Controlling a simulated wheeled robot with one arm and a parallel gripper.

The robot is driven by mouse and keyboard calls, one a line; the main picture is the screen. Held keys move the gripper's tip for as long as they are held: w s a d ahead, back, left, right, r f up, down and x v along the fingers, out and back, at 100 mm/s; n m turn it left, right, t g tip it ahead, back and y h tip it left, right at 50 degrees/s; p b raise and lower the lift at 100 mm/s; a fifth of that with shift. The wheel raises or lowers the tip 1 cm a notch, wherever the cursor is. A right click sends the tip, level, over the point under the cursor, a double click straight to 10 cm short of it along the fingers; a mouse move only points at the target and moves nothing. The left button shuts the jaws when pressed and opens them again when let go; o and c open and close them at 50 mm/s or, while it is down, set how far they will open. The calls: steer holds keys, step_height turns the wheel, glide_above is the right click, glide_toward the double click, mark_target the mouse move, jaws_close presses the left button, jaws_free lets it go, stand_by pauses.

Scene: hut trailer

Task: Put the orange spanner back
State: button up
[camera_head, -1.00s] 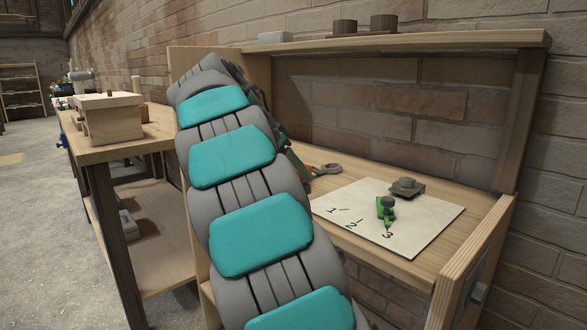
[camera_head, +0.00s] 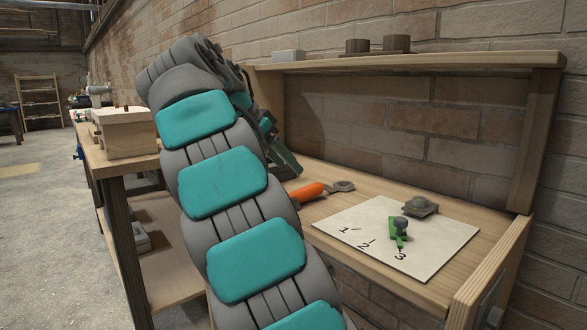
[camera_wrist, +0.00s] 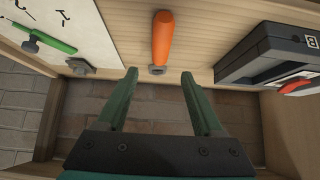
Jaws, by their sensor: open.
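The orange spanner lies on the wooden bench top, left of a white sheet. Its orange handle (camera_head: 308,191) and grey end (camera_head: 341,186) show in the head view. In the wrist view its handle (camera_wrist: 162,38) points away from me, with the grey end nearest my gripper. My gripper (camera_wrist: 159,75) is open and empty; the spanner's grey end appears between its green fingertips, but the gap in height is unclear. In the head view my gripper is partly hidden behind my arm, just left of the spanner.
The white sheet (camera_head: 350,228), numbered 1 to 3, carries a green-handled piece (camera_head: 399,232) and a grey block (camera_head: 420,206). A dark case marked B (camera_wrist: 265,55) stands right of the spanner in the wrist view. A raised shelf (camera_head: 440,62) runs along the brick wall.

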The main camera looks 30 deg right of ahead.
steer(key=shift+p+v, duration=0.45)
steer(key=shift+v, duration=0.7)
steer(key=shift+r, duration=0.1)
